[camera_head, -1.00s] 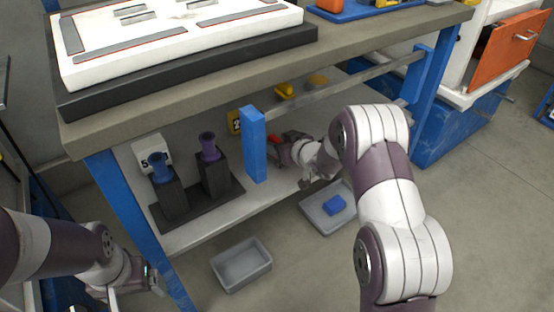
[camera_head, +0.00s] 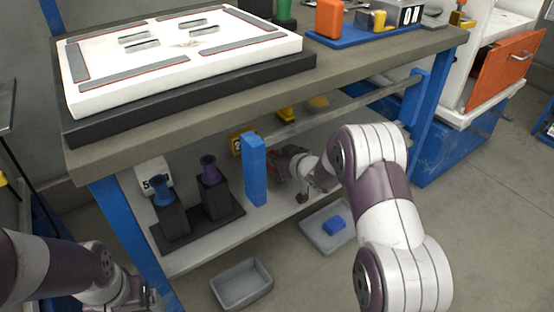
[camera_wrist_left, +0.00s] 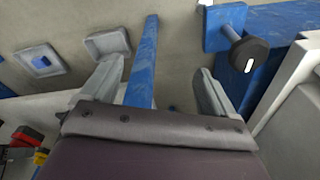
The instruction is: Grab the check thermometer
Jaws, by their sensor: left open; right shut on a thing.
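I cannot pick out the check thermometer for certain. My right gripper (camera_head: 285,166) reaches over the lower shelf (camera_head: 222,235), behind the blue post (camera_head: 255,170). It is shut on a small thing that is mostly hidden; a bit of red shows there. My left gripper (camera_head: 138,300) is low at the left, beside the bench's blue front leg. It also shows in the left wrist view (camera_wrist_left: 160,70), open, with nothing gripped between its fingers.
Two dark stands with a blue cup (camera_head: 161,190) and a purple cup (camera_head: 210,170) stand on the lower shelf. A grey tray (camera_head: 241,284) and a tray with a blue block (camera_head: 333,224) lie on the floor. A white board (camera_head: 185,55) lies on the bench top.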

